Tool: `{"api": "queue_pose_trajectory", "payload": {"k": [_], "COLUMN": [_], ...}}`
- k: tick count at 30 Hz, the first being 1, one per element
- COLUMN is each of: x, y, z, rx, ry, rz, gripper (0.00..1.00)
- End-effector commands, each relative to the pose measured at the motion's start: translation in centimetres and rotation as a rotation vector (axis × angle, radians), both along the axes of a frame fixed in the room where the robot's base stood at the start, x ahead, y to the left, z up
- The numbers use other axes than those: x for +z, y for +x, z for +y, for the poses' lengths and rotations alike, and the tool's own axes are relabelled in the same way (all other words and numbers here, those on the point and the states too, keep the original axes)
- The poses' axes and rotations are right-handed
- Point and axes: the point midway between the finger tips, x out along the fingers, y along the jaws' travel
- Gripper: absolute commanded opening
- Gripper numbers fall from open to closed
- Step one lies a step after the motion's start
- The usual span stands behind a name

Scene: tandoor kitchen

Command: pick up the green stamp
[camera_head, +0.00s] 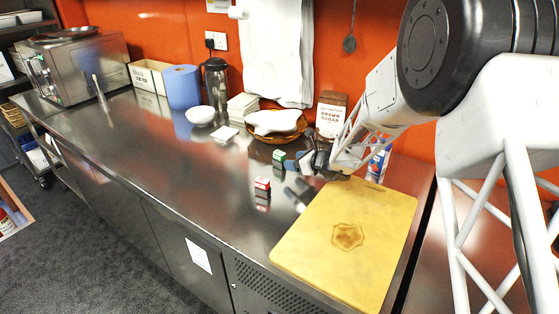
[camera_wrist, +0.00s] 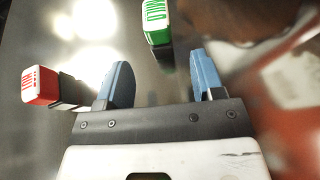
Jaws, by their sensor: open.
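The green stamp (camera_head: 279,155) is a small block with a green and white top, standing on the steel counter near the wicker basket. It also shows in the wrist view (camera_wrist: 156,22), beyond and between my fingertips, apart from both. My gripper (camera_head: 312,160) is open and empty, just right of the green stamp in the head view. In the wrist view my gripper (camera_wrist: 162,75) shows two blue fingers spread apart. A red stamp (camera_head: 262,184) with a dark body stands nearer the counter's front; in the wrist view it (camera_wrist: 42,86) lies left of the left finger.
A wicker basket (camera_head: 294,136) holding a white cloth stands behind the green stamp. A brown sugar packet (camera_head: 331,112) stands near the wall. A yellow cutting board (camera_head: 310,250) lies at the front right. The counter left of the red stamp is clear.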

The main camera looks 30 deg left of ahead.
Motion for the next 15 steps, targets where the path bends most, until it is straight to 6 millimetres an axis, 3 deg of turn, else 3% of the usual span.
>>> {"api": "queue_pose_trajectory", "payload": {"k": [15], "x": [-0.44], "y": [0.07], "z": [0.82], "rx": [-0.001], "ry": [0.0], "rz": [0.003], "gripper": [0.62]}}
